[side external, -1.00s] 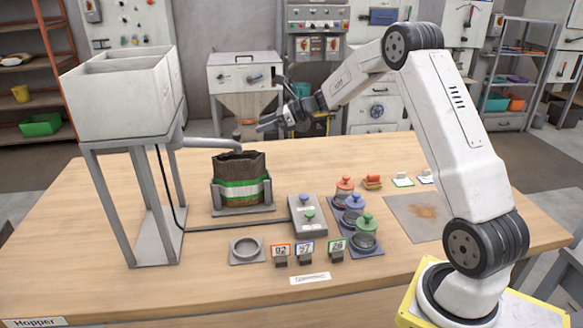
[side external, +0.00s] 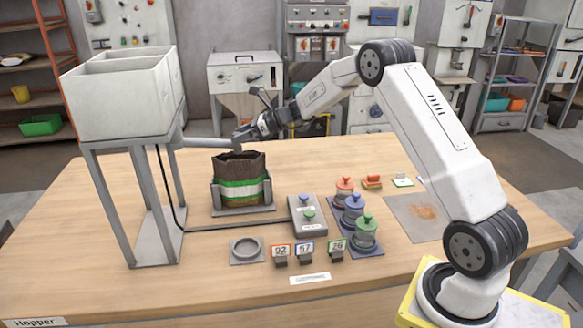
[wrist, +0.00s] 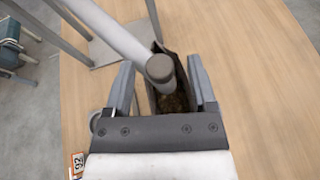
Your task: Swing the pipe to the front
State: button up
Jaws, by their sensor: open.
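The grey pipe (side external: 207,143) runs out from under the white hopper (side external: 125,95) and ends above the dark bag (side external: 239,166). The bag has a green and white band and stands open in a grey holder (side external: 247,209). My gripper (side external: 240,135) is at the pipe's outer end. In the wrist view the pipe (wrist: 122,40) comes in from the top, and its dark capped end lies between my gripper's spread fingers (wrist: 160,85). Gaps show on both sides of the pipe end. Dark contents (wrist: 174,103) show in the bag below.
A grey box with two knobs (side external: 308,215) stands right of the bag. Jars with coloured lids (side external: 354,209) stand beyond it. A grey ring (side external: 246,250) and number cards (side external: 305,250) are near the front. The table's left front is clear.

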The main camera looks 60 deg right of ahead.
grip_shut()
dwell(1.3)
